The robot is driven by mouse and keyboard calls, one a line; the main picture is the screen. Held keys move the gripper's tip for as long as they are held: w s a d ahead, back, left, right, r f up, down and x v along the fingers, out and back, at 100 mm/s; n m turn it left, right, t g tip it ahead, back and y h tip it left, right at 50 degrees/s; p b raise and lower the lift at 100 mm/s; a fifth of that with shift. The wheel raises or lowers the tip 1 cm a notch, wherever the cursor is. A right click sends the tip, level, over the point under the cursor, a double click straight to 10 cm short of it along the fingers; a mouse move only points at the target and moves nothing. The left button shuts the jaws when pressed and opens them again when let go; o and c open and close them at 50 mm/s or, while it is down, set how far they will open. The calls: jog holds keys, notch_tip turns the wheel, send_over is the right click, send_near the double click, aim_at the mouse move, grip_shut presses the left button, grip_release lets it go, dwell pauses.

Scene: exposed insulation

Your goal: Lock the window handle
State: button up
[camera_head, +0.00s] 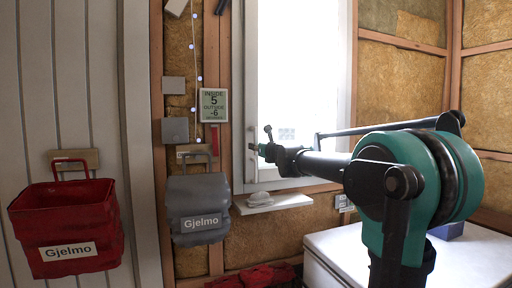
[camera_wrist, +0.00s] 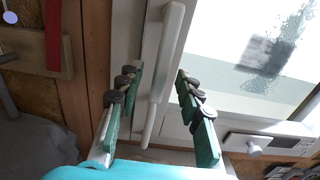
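The white window handle (camera_wrist: 168,50) shows in the wrist view as a long bar, slightly tilted, on the white window frame. Its lower part runs down between my fingers. My gripper (camera_wrist: 156,76) is open, with one green finger with dark pads on each side of the handle. I cannot tell whether either finger touches it. In the head view my gripper (camera_head: 261,141) is at the lower left side of the window (camera_head: 298,80). The handle cannot be made out clearly there.
A small white sill (camera_head: 273,203) juts out below the window. A grey Gjelmo bin (camera_head: 198,192) and a red one (camera_head: 66,222) hang on the left. A white cabinet (camera_head: 470,262) stands at lower right.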

jog(key=v, duration=0.9)
jog(key=s+a+f+n+g, duration=0.1)
jog(key=s+f+n+g, duration=0.1)
jog(key=s+f+n, duration=0.45)
jog(key=s+a+f+n+g+y, duration=0.1)
jog(key=s+f+n+g, duration=0.2)
jog(key=f+n, duration=0.6)
jog(key=s+a+f+n+g, duration=0.15)
jog(key=s+f+n, duration=0.3)
jog(key=f, duration=0.65)
jog(key=s+d+f+n+g+h, duration=0.3)
jog(key=s+d+f+n, duration=0.3)
jog(key=s+f, duration=0.4)
jog(key=s+d+f+n+g+h, duration=0.3)
jog(key=s+d+f+n, duration=0.3)
jog(key=s+f, duration=0.5)
notch_tip(320, 180, down, 3)
jog(key=shift+s+d+r+n+h, duration=0.1)
jog(key=shift+s+d+n+h, duration=0.2)
jog(key=shift+d, duration=0.45)
jog(key=shift+g, duration=0.25)
